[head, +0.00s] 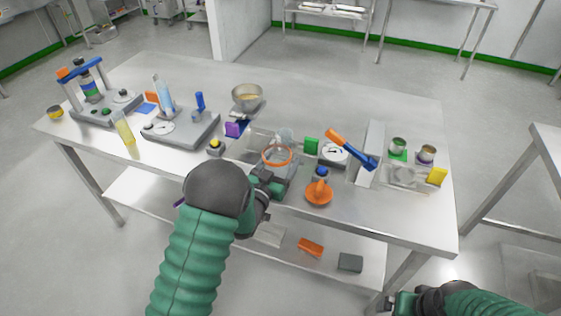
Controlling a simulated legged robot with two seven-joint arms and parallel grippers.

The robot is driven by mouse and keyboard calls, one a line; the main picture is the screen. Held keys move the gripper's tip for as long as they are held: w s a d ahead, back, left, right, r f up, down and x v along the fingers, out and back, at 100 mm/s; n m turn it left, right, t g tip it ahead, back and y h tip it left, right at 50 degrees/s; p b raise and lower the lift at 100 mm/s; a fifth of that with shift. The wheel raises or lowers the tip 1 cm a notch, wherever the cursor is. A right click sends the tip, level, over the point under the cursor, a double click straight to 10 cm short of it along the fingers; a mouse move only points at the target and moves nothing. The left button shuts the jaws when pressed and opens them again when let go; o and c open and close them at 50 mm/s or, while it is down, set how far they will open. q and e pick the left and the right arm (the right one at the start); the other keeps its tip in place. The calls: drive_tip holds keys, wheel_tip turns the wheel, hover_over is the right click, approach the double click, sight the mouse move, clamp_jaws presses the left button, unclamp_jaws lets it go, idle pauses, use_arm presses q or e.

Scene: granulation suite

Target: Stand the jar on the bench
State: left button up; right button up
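The jar (278,166) is clear glass with an orange ring around its mouth. It is roughly upright at the front middle of the bench (330,90). My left gripper (280,182) is at the jar's near lower side and appears shut on it. The fingertips are partly hidden, and I cannot tell whether the jar's base touches the bench. My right gripper (392,302) is low at the bottom right, away from the bench top, and its fingers are too unclear to read.
Close by are a clear tray (245,147), a glass beaker (287,136), a blue-topped bottle (321,174), an orange knobbed piece (318,193) and an orange-and-blue tool (352,150). A steel bowl (247,97) stands behind. The bench's back right is clear.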

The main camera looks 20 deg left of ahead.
use_arm(q)
drive_tip(key=shift+o, duration=1.2)
drive_tip(key=shift+d, duration=0.35)
drive_tip(key=shift+a+r, duration=0.1)
drive_tip(key=shift+r, duration=0.15)
drive_tip(key=s, duration=0.4)
drive_tip(key=s+a, duration=0.1)
drive_tip(key=s, duration=0.7)
drive_tip(key=shift+a+p, duration=0.2)
drive_tip(key=shift+p, duration=0.15)
